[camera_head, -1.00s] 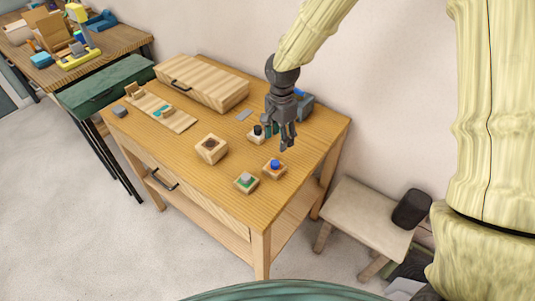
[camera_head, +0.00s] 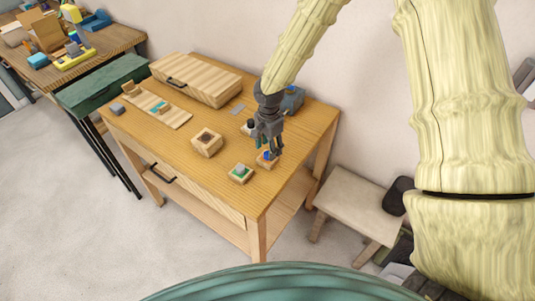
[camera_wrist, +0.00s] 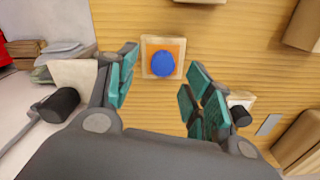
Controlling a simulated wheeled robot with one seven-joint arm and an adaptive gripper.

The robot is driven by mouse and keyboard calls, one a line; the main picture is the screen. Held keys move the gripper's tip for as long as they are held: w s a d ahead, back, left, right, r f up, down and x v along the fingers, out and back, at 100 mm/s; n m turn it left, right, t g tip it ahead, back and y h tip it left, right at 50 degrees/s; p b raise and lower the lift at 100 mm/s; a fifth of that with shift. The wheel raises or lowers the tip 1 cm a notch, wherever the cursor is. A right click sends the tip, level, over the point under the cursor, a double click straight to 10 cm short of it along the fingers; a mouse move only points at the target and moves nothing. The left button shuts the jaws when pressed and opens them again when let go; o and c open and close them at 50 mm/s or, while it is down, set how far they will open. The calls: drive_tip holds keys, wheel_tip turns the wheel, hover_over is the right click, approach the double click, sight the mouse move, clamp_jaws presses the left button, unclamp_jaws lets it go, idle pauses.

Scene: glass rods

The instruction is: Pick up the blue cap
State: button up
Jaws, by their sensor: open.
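The blue cap (camera_wrist: 163,64) sits on a small wooden block with an orange top (camera_wrist: 147,72) on the table. In the head view the cap (camera_head: 266,155) shows just beside my fingertips, partly covered by them. My gripper (camera_head: 272,152) points down over the block. In the wrist view my gripper (camera_wrist: 160,88) is open and empty, with its teal finger pads spread to either side. The cap shows between and beyond the fingertips, a little nearer the left finger. I see no contact with the cap.
A block with a green top and grey piece (camera_head: 240,172) stands close by, to the left of the cap's block. The table's front right is clear.

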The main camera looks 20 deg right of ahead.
drive_tip(key=shift+w+f+p, duration=0.15)
drive_tip(key=shift+w+f, duration=0.05)
drive_tip(key=shift+f, duration=0.35)
drive_tip(key=shift+w+f+p, duration=0.15)
drive_tip(key=shift+f, duration=0.65)
drive_tip(key=shift+s+f, duration=0.1)
drive_tip(key=shift+s, duration=0.15)
drive_tip(key=shift+w+f, duration=0.1)
drive_tip(key=c, duration=0.9)
